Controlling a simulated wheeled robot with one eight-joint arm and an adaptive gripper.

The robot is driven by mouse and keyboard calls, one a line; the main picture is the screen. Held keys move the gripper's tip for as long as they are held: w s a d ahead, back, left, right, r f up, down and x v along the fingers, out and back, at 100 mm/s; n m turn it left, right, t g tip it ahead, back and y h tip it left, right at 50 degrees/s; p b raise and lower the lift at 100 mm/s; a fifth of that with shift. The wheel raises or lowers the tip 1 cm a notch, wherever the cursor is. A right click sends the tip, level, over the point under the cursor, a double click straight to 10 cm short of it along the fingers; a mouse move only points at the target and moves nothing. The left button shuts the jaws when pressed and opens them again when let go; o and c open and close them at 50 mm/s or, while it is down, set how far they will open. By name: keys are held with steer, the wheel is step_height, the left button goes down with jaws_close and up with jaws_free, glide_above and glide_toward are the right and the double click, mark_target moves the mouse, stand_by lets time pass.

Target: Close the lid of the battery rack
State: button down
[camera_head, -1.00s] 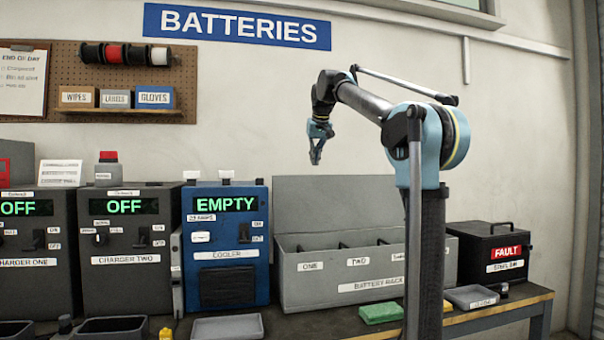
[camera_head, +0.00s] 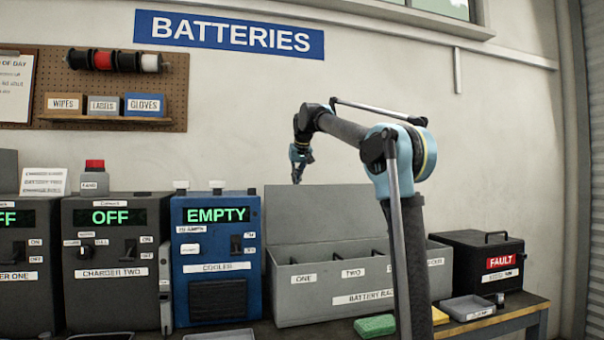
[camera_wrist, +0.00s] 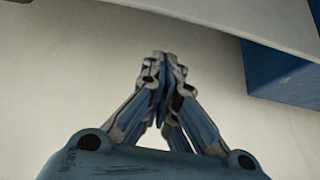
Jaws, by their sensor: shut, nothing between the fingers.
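The battery rack (camera_head: 295,312) is a grey box on the bench with labelled slots, among them ONE and TWO. Its lid (camera_head: 325,215) stands raised open at the back, against or close to the wall. My gripper (camera_head: 297,181) is shut and empty, pointing down near the top left edge of the lid. Whether it touches the lid cannot be told. In the wrist view my gripper (camera_wrist: 162,58) shows its fingertips together. My arm hides part of the rack's right side.
A black FAULT bin (camera_head: 480,262), a grey tray (camera_head: 468,308) and a green sponge (camera_head: 375,326) are to the right and front.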

steer(key=shift+s+d, duration=0.35)
steer(key=shift+s, duration=0.55)
steer(key=shift+s+d, duration=0.3)
steer(key=shift+s, duration=0.6)
